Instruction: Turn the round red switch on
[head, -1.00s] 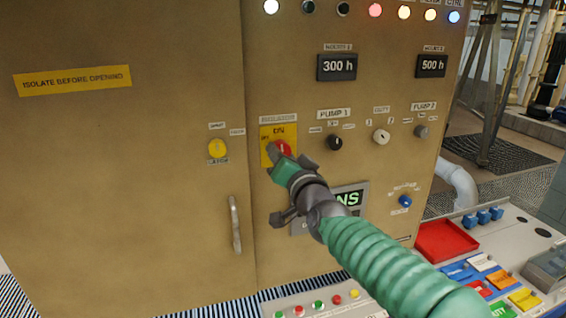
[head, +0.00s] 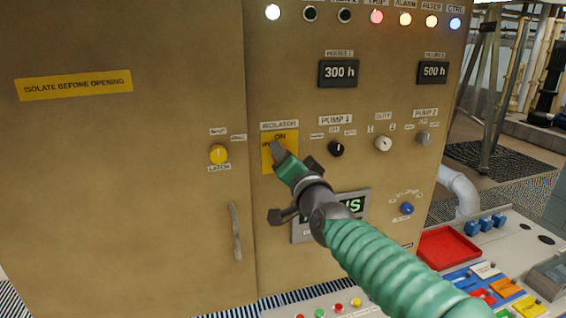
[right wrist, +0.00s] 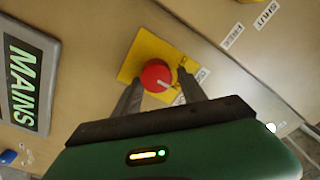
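The round red switch (right wrist: 156,75) sits on a yellow plate (right wrist: 132,66) on the tan cabinet front. In the right wrist view its white pointer line runs toward the lower right. In the head view the plate (head: 267,158) carries an "ON" mark and an "ISOLATOR" label above it, and my gripper hides the red knob. My right gripper (head: 279,152) is at the switch. In the right wrist view its two fingers are apart, one on each side of the knob; I cannot tell whether they touch it. My left gripper is not in view.
A yellow latch knob (head: 218,153) and a door handle (head: 235,232) are to the left. The black pump 1 knob (head: 336,148), duty knob (head: 383,143) and "MAINS" display (right wrist: 27,85) are close by. A console with a red tray (head: 447,247) stands at lower right.

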